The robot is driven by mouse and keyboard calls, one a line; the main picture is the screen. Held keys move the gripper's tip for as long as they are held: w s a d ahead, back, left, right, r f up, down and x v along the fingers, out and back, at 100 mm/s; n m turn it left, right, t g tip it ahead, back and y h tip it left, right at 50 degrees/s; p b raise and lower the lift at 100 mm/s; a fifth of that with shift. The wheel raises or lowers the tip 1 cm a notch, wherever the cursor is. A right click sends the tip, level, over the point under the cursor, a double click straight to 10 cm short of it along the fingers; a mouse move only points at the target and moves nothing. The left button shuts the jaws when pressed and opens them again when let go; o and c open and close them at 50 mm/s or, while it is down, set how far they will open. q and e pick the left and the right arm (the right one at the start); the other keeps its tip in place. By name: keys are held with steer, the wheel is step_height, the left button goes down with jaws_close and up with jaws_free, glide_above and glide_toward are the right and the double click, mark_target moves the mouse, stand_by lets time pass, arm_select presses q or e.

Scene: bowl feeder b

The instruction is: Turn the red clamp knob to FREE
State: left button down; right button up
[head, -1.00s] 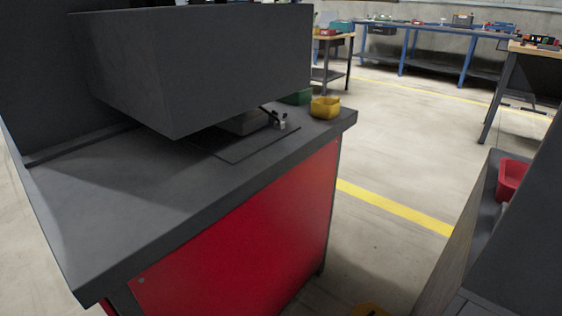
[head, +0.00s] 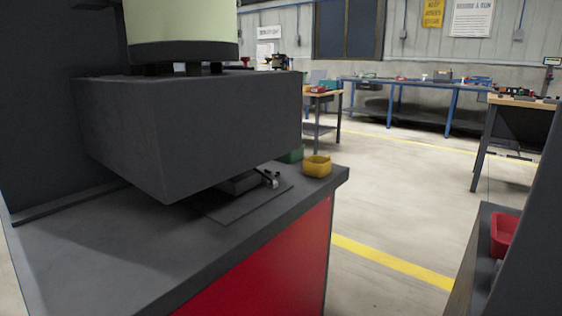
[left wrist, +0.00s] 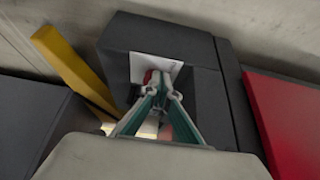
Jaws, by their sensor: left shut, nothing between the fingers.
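No red clamp knob can be made out in the head view. In the left wrist view a small red part (left wrist: 148,76) shows just beside and behind the fingertips, against a white panel (left wrist: 172,69) on a dark grey housing (left wrist: 117,43). It may be the knob, but it is small and partly hidden, so its setting cannot be read. My left gripper (left wrist: 157,84) has its teal-edged fingers converging to closed tips, with nothing seen between them. Whether the tips touch the red part cannot be told. My right gripper is in neither view.
In the head view a big dark box (head: 190,130) with a pale green cylinder (head: 181,22) above it overhangs the grey bench top (head: 100,240). A yellow bin (head: 317,167) and a green bin (head: 291,155) stand at the bench's far end. Open floor (head: 395,210) lies to the right.

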arm_select(q)
steer(key=shift+w+d, duration=0.1)
steer(key=shift+d, duration=0.05)
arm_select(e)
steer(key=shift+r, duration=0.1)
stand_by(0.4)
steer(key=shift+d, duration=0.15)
